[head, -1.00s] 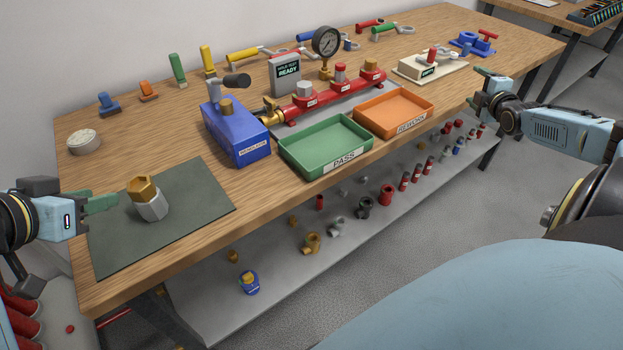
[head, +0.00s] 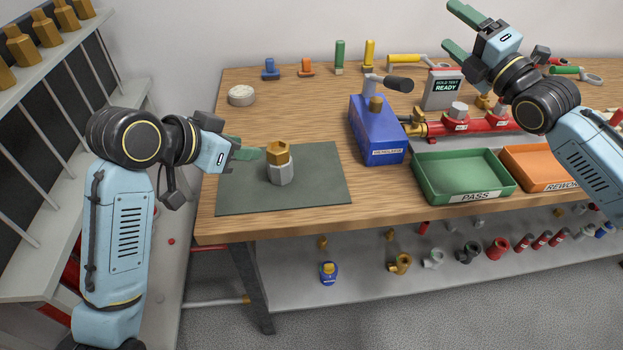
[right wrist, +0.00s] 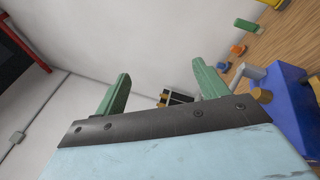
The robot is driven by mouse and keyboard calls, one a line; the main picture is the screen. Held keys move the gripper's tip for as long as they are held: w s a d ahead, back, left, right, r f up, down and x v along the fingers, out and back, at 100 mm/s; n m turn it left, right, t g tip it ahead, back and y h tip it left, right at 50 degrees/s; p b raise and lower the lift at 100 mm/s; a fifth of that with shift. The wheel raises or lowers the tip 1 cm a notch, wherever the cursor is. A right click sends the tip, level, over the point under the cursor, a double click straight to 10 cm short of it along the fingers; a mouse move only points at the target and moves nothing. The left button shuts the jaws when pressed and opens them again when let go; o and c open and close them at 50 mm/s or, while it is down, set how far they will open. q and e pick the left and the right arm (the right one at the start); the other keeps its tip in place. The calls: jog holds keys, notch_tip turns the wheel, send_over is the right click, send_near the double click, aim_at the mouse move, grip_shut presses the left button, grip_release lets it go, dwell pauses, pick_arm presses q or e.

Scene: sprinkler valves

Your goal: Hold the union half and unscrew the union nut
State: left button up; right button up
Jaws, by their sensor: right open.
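The union stands upright on a dark green mat (head: 315,190). Its brass hex union nut (head: 278,149) sits on top of the grey union half (head: 281,174). My left gripper (head: 258,154) is at the left side of the union, its green fingers pointing right at about the height of the nut. The fingers overlap in the head view, so I cannot tell their gap or whether they touch the union. My right gripper (head: 457,28) is open and empty, raised at the upper right, well away from the union. Its two green fingers also show apart in the right wrist view (right wrist: 160,84).
A blue block with a handle (head: 376,140) stands right of the mat. Beyond it are a green PASS tray (head: 460,190), an orange REWORK tray (head: 540,178) and a red manifold (head: 470,126). A white round disc (head: 241,95) lies behind the mat. The mat's right part is bare.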

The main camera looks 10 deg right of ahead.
jog(key=s+a+r+n+g+y, duration=0.1)
jog(key=a+n, duration=0.1)
jog(key=a, duration=0.3)
jog(key=s+a+n+g+y, duration=0.1)
jog(key=a+n+y, duration=0.15)
jog(key=a, duration=0.35)
jog(key=n+g+h, duration=0.4)
jog(key=n+h, duration=0.2)
jog(key=n, duration=0.2)
send_near(280, 166)
jog(key=shift+w+d+f, duration=0.15)
jog(key=shift+w+f, duration=0.15)
jog(key=shift+w, duration=0.3)
jog(key=shift+g, duration=0.3)
jog(key=x, duration=1.3)
jog(key=shift+w+d, duration=0.1)
jog(key=c, duration=1.4)
jog(key=o, duration=1.4)
